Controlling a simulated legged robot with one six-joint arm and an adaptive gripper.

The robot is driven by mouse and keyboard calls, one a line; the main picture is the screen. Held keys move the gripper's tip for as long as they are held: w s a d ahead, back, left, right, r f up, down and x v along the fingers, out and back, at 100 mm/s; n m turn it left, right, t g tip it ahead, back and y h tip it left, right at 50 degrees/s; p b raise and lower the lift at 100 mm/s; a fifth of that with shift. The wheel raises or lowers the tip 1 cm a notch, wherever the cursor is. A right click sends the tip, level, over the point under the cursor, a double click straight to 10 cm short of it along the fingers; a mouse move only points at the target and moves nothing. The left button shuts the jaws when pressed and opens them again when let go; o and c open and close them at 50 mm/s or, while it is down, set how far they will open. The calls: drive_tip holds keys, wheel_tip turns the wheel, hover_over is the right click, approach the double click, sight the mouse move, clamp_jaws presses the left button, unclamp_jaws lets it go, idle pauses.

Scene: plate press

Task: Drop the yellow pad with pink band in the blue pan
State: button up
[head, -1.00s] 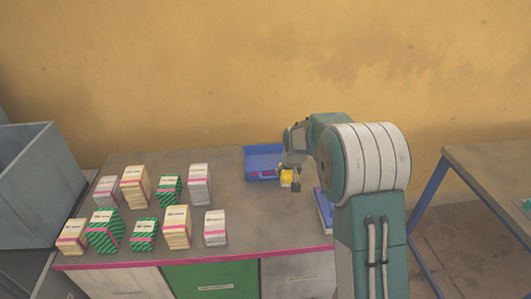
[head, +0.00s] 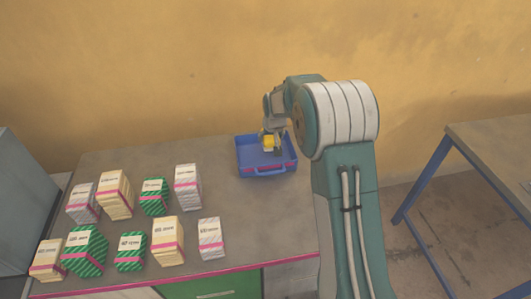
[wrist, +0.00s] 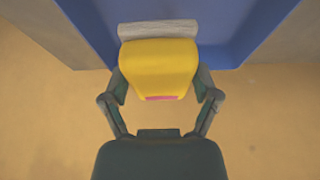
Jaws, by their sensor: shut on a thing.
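The yellow pad with pink band (head: 268,142) is held in my gripper (head: 273,146). In the wrist view the pad (wrist: 158,68) sits between the two fingers of my gripper (wrist: 160,85), with a bit of its pink band showing near the palm and a pale strip at its far end. The blue pan (head: 265,172) stands on the table near its back right. The pan's blue floor and walls also show behind the pad in the wrist view (wrist: 225,30). The gripper and pad are over the pan's back part; the height above its floor is hard to tell.
Several cream pads (head: 168,240), green striped pads (head: 84,252) and white pads (head: 188,186) stand in two rows on the left of the grey table (head: 225,200). A grey bin (head: 25,205) is at far left. Another table (head: 490,140) stands at right, across a gap.

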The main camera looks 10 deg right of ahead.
drive_tip(key=shift+a+f, duration=0.15)
drive_tip(key=shift+f, duration=1.3)
drive_tip(key=o, duration=0.9)
drive_tip(key=v, duration=1.2)
